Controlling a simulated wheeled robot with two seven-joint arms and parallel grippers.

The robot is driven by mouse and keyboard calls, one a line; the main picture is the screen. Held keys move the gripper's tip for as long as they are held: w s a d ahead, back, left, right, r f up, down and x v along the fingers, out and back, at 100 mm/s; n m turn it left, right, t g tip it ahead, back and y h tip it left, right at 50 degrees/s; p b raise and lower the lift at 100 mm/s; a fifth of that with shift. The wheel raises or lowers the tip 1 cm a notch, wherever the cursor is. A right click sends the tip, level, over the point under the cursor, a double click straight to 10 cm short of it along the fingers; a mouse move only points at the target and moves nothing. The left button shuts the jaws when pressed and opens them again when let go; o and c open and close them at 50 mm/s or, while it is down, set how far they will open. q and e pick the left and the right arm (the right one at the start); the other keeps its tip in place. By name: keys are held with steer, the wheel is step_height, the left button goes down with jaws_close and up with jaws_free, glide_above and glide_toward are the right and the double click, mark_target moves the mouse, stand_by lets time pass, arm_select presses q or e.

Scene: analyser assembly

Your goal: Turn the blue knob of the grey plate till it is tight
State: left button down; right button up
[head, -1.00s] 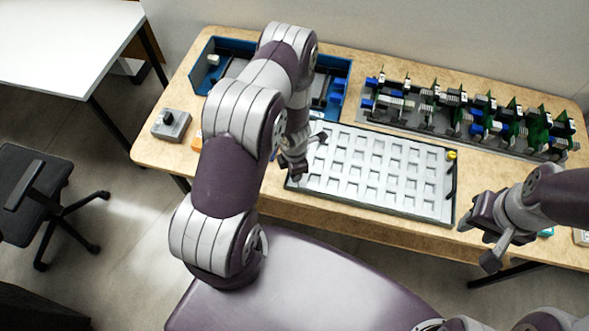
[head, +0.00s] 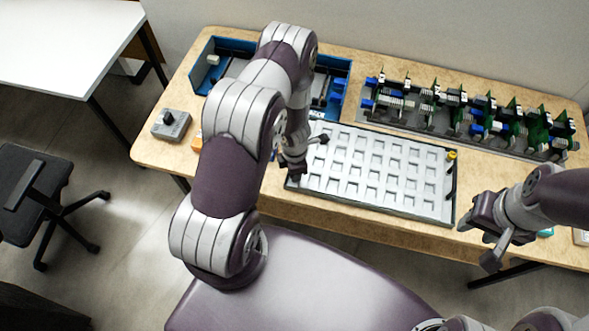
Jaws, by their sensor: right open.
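The grey plate (head: 385,175) is a pale panel with rows of square pockets in a dark frame, lying at the front middle of the table. A yellow knob (head: 452,155) shows at its right back corner. A small blue spot shows beside my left gripper at the plate's left side; I cannot tell whether it is the blue knob. My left gripper (head: 304,155) is over the plate's left end, partly hidden by my arm, and its opening is unclear. My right gripper (head: 478,243) is open and empty, off the table's front edge to the right of the plate.
A blue open box (head: 206,68) stands at the back left, partly behind my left arm. A rack of green boards (head: 470,125) fills the back right. A grey box with a black knob (head: 170,125) sits at the left edge. The wooden table (head: 165,154) is bare there.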

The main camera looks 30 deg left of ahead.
arm_select(q)
steer(key=shift+w+a+r, duration=0.1)
steer(key=shift+w+r, duration=0.05)
steer(key=shift+w, duration=0.1)
stand_by(0.5)
steer(key=c, duration=0.9)
jaws_free()
steer(key=shift+s, duration=0.15)
step_height(320, 180, up, 13)
steer(key=p, duration=0.6)
steer(key=shift+f, duration=0.2)
